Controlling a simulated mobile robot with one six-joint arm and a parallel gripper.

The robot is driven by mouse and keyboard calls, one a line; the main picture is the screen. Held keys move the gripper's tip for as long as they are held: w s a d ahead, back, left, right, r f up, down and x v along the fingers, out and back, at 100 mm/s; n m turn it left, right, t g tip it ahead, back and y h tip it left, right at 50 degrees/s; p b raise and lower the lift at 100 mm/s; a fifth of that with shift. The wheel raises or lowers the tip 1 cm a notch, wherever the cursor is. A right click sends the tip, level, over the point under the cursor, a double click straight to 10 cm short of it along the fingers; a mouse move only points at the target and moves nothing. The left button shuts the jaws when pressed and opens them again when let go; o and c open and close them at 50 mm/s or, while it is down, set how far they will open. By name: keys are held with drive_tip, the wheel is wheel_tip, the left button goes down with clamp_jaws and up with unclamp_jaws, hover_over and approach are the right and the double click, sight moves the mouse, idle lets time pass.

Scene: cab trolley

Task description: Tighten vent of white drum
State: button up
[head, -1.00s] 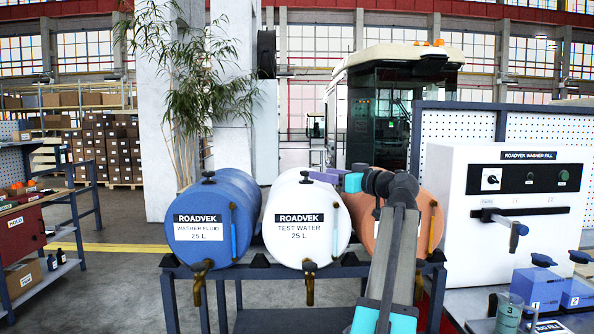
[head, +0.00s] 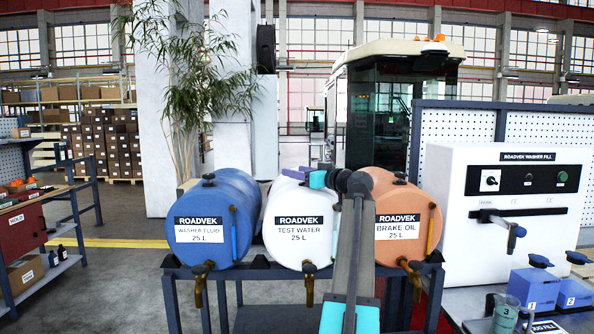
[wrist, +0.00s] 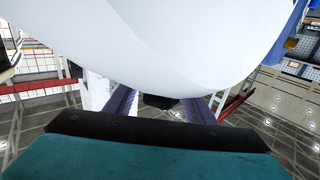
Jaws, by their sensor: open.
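The white drum (head: 299,215), labelled TEST WATER, lies on its side in the middle of the rack; it fills the top of the wrist view (wrist: 190,40). In the wrist view its black vent (wrist: 160,101) shows at the drum's edge. My gripper (head: 294,173) is open at the top of the drum, its purple fingers at the vent. In the wrist view one finger stands on each side of the vent, with gaps visible between. The head view hides the vent behind my gripper.
A blue washer fluid drum (head: 212,205) lies to the left and an orange brake oil drum (head: 392,200) to the right, on the same dark rack (head: 262,271). A white washer fill cabinet (head: 475,220) stands further right. Brass taps hang at the drum fronts.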

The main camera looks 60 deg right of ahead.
drive_tip(key=shift+w+d, duration=0.1)
drive_tip(key=shift+w, duration=0.2)
drive_tip(key=shift+c, duration=0.2)
drive_tip(key=c, duration=1)
drive_tip(key=shift+f+h, duration=0.1)
drive_tip(key=shift+h, duration=0.2)
drive_tip(key=shift+s+d+m+g+h+b, duration=0.1)
drive_tip(key=shift+m+g+h+b, duration=0.2)
drive_tip(key=shift+m+h+b, duration=0.35)
drive_tip(key=shift+s+d+m+g+h+p, duration=0.2)
drive_tip(key=shift+m+g+h, duration=0.3)
drive_tip(key=shift+m+h, duration=0.4)
drive_tip(key=shift+d+m+g+h+p, duration=0.1)
drive_tip(key=shift+d+m+g+h, duration=0.35)
drive_tip(key=shift+h, duration=0.7)
drive_tip(key=shift+s+m+g, duration=0.1)
drive_tip(key=shift+m+g, duration=0.15)
drive_tip(key=shift+m, duration=0.05)
